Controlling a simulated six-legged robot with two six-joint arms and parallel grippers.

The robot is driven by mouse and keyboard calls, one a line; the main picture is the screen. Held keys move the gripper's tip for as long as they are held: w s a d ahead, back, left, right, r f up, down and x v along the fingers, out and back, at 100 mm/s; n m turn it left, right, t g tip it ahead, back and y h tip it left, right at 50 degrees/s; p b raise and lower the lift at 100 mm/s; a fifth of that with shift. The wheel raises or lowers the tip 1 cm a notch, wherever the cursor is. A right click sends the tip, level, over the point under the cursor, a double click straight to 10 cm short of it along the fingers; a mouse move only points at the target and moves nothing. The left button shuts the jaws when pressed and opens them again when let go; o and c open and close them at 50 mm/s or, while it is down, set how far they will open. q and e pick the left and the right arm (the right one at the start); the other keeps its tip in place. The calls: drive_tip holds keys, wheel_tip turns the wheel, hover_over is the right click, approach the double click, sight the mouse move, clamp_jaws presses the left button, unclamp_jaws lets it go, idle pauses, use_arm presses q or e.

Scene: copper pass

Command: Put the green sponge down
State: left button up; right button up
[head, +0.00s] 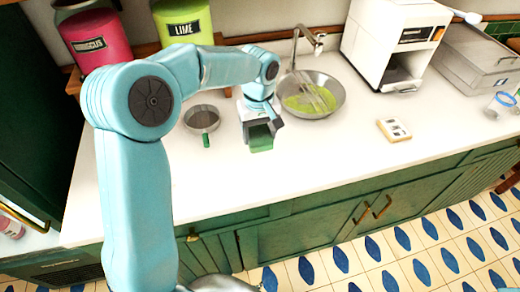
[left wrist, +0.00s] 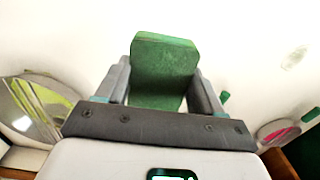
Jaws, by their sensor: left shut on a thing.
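My left gripper (head: 260,128) reaches over the white counter (head: 330,150) and is shut on the green sponge (head: 261,140). In the left wrist view the green sponge (left wrist: 163,68) sits between the two grey fingers (left wrist: 160,90) and sticks out past their tips. The counter surface lies behind it there. I cannot tell whether the sponge touches the counter or is held just above it. My right gripper does not show in either view.
A metal bowl (head: 325,108) with green contents and a whisk stands right of the gripper. A sieve with a green handle (head: 203,118) lies to its left. Bare counter lies in front.

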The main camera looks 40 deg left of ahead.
sight(260, 159)
use_arm(q)
wheel_tip(260, 159, down, 7)
drive_tip(key=shift+f+p, duration=0.2)
drive_tip(key=shift+p, duration=0.1)
drive_tip(key=shift+d, duration=0.1)
drive_tip(key=shift+f, duration=0.2)
drive_tip(key=o, duration=0.9)
drive_tip(key=shift+o, duration=0.2)
drive_tip(key=shift+r, duration=0.1)
wheel_tip(260, 159, up, 12)
drive_tip(key=shift+r+b, duration=0.2)
drive_tip(key=shift+b, duration=0.25)
drive_tip(key=shift+f, duration=0.1)
